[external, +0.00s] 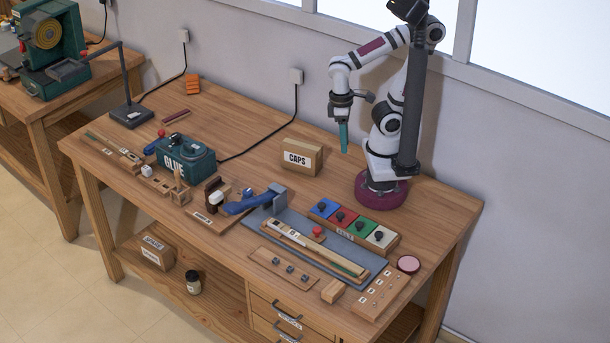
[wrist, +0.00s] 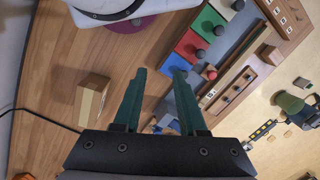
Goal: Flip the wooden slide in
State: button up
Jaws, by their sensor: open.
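I cannot tell for certain which part is the wooden slide. A long wooden key-like piece (external: 300,239) lies on a blue-grey mat (external: 283,215), with a red knob (external: 318,232) beside it. The red knob also shows in the wrist view (wrist: 210,73). A small wooden fixture (external: 179,190) stands by the glue pot at the left. My gripper (external: 343,150) has teal fingers and hangs above the back of the bench, clear of all these parts. In the wrist view its fingers (wrist: 160,74) are apart with nothing between them.
A CAPS box (external: 297,158) stands behind the mat. A green glue pot (external: 185,157), a blue-handled tool (external: 245,203) and a lamp stand (external: 131,115) are further left. The bench below my gripper is clear.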

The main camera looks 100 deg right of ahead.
jog(key=w+a+n+h, duration=0.1)
jog(key=n, duration=0.2)
jog(key=a+f+n+h, duration=0.1)
jog(key=a+n, duration=0.1)
jog(key=n, duration=0.1)
jog(key=w+a+n+h, duration=0.1)
jog(key=n, duration=0.2)
jog(key=shift+w+a+f+g, duration=0.15)
jog(key=shift+w+f+g, duration=0.05)
jog(key=shift+w+g, duration=0.15)
jog(key=c, duration=0.5)
jog(key=a+n, duration=0.1)
jog(key=n, duration=0.1)
jog(key=a+f+n+h, duration=0.1)
jog(key=n, duration=0.1)
jog(key=w+a+n+t+h, duration=0.1)
jog(key=a, duration=0.1)
jog(key=shift+f+n, duration=0.2)
jog(key=shift+n, duration=0.2)
grip_shut()
jog(key=s+a+f+n+t, duration=0.2)
jog(key=a+f+n+t, duration=0.1)
jog(key=a+n, duration=0.5)
jog(key=s+a+f+n+t+h, duration=0.1)
jog(key=s+a+f+n+t, duration=0.2)
jog(key=a+n, duration=0.4)
jog(key=shift+s+a+f+n+t, duration=0.3)
jog(key=shift+a+n+t, duration=0.15)
jog(key=shift+n, duration=0.55)
